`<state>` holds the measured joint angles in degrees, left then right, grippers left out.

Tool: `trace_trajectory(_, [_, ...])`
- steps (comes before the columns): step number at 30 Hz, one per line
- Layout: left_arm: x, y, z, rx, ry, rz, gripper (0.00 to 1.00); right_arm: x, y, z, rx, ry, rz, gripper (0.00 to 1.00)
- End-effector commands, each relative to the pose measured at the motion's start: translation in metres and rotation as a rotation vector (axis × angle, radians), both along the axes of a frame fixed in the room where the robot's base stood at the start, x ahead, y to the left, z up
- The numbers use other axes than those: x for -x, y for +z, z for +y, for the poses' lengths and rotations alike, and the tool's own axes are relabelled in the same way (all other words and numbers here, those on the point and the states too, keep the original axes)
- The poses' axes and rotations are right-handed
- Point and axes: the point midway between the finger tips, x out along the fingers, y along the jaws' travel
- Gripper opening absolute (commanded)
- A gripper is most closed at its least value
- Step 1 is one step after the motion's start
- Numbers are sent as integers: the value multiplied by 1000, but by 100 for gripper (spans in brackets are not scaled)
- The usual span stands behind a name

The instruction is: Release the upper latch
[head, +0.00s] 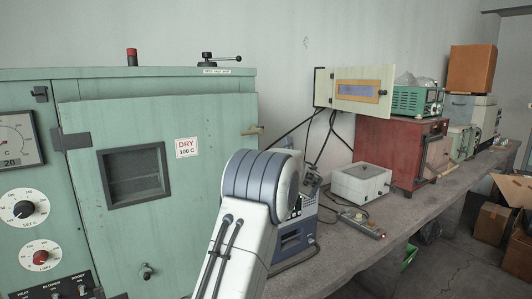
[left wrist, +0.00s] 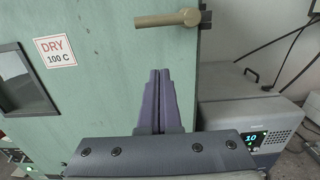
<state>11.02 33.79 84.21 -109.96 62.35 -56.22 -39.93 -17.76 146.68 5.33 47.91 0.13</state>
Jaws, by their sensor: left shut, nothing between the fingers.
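The upper latch is a tan bar handle (left wrist: 168,19) at the right edge of the green oven door (left wrist: 100,60); it lies nearly level. In the head view the latch (head: 252,131) shows as a small tan bar on the oven door (head: 140,220), right of the DRY 100 C sign. My left gripper (left wrist: 159,72) is shut and empty, with its dark fingers in front of the door, below the latch in the picture and apart from it. In the head view my arm hides the gripper and the door's lower right side. My right gripper is not in view.
A grey instrument with a lit display (left wrist: 250,125) stands right of the oven. A white box (head: 360,184), a power strip (head: 361,222) and a red cabinet (head: 400,150) are farther along the bench. Black cables (head: 318,125) hang behind the instrument.

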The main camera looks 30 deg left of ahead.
Motion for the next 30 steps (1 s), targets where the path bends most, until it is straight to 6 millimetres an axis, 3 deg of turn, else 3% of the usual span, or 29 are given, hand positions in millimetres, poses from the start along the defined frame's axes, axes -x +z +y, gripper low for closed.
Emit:
trace_trajectory(3, [-9,6,26,1,4,1,0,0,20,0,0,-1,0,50])
trace_trajectory(10, [-12,35,29,1,-1,-2,0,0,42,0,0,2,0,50])
trace_trajectory(30, [-10,41,33,-4,4,10,0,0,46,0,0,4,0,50])
